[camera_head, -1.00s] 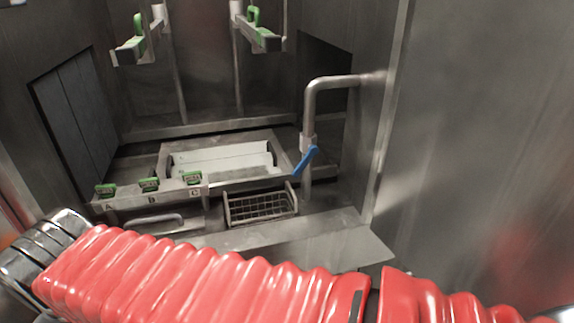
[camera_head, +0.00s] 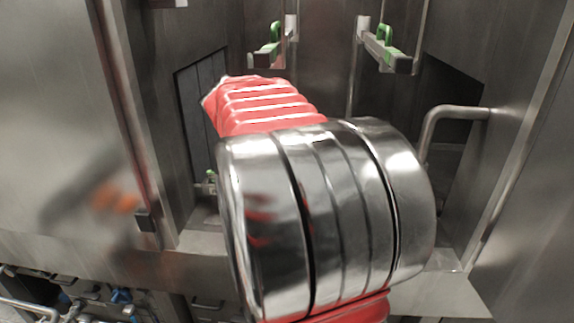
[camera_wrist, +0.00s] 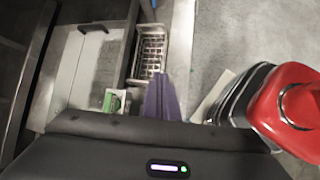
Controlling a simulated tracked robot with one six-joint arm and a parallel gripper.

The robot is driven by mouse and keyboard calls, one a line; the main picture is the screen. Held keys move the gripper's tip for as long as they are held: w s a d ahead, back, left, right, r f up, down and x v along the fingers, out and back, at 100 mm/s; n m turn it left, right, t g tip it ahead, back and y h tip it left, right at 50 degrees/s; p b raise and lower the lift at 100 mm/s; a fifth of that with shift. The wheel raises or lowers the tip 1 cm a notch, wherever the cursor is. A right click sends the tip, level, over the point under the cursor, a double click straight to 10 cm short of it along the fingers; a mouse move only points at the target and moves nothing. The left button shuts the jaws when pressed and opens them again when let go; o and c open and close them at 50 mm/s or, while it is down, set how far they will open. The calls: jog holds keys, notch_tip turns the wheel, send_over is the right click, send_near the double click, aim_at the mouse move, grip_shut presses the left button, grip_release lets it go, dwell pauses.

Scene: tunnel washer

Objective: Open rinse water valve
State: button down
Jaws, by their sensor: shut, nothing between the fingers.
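A bent steel pipe (camera_head: 450,112) comes out of the chamber's right wall in the head view. The lower part of this pipe, with its blue lever, is hidden behind my arm there. My gripper (camera_wrist: 162,97) shows in the wrist view as narrow purplish fingers, shut and empty, pointing toward a wire basket (camera_wrist: 150,55). In the head view my gripper is hidden behind my arm. I cannot make out the blue lever clearly in the wrist view, so its distance from the fingers cannot be told.
A pale tray (camera_wrist: 88,65) and a green clip (camera_wrist: 113,101) lie left of my fingers in the wrist view. Two brackets with green clips (camera_head: 385,35) hang at the back. Blue-handled fittings (camera_head: 121,296) sit low at left. Steel walls close in the chamber on both sides.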

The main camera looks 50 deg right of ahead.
jog(key=s+d+r+n+g, duration=0.1)
jog(key=s+d+g, duration=0.3)
jog(key=d, duration=0.7)
jog(key=shift+s+d+r, duration=0.3)
jog(key=shift+s+r, duration=0.1)
jog(key=shift+s, duration=0.75)
jog(key=x, duration=1.4)
jog(key=shift+s+a, duration=0.2)
jog(key=shift+a, duration=0.1)
jog(key=shift+w, duration=0.15)
